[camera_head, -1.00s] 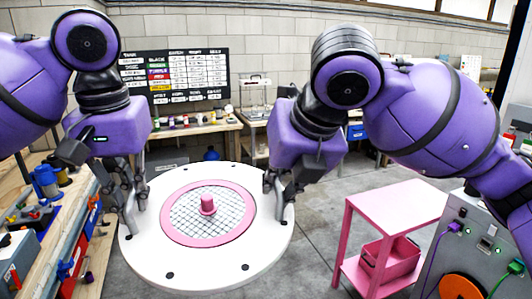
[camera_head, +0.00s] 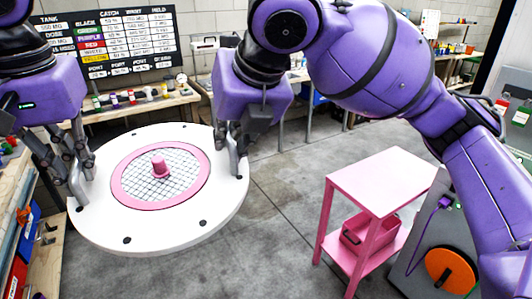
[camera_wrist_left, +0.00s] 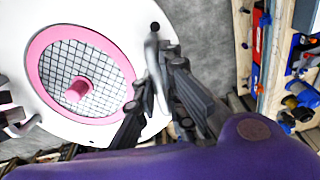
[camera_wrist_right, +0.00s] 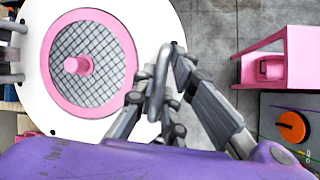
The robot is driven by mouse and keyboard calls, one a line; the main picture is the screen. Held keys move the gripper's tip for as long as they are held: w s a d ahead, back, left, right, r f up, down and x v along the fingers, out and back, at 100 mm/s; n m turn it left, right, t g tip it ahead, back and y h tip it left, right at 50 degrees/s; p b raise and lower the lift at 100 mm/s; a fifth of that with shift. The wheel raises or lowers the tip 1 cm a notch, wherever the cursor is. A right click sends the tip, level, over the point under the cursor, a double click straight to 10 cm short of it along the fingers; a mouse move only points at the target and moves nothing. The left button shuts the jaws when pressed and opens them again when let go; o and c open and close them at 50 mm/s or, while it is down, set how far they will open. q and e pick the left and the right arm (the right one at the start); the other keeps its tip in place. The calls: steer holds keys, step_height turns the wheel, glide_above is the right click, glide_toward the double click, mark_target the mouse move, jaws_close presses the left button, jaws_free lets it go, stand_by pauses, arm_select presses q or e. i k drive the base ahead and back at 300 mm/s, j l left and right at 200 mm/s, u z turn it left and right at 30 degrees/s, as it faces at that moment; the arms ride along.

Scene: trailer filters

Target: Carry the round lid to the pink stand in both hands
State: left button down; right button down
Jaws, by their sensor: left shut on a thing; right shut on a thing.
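The round lid (camera_head: 200,220) is a white disc with a pink ring, a mesh centre and a pink knob (camera_head: 160,166). It is held in the air, roughly level. My left gripper (camera_head: 78,180) is shut at the lid's left edge, on a grey handle that shows in the left wrist view (camera_wrist_left: 153,75). My right gripper (camera_head: 236,150) is shut at the right edge, on a similar handle in the right wrist view (camera_wrist_right: 158,85). The pink stand (camera_head: 385,180) is right of the lid, with a bare top and a pink bin (camera_head: 370,236) on its lower shelf.
A grey machine with an orange disc (camera_head: 450,270) stands close to the stand's right. A workbench (camera_head: 20,200) with tools is at the left, near the lid. Benches and a chart board (camera_head: 105,42) line the back. The grey floor (camera_head: 280,225) between lid and stand is clear.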

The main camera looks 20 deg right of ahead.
mark_target(390, 174)
steer(key=i, duration=0.8)
steer(key=i+j+z, duration=0.1)
steer(key=i+z, duration=0.4)
steer(key=z, duration=1.7)
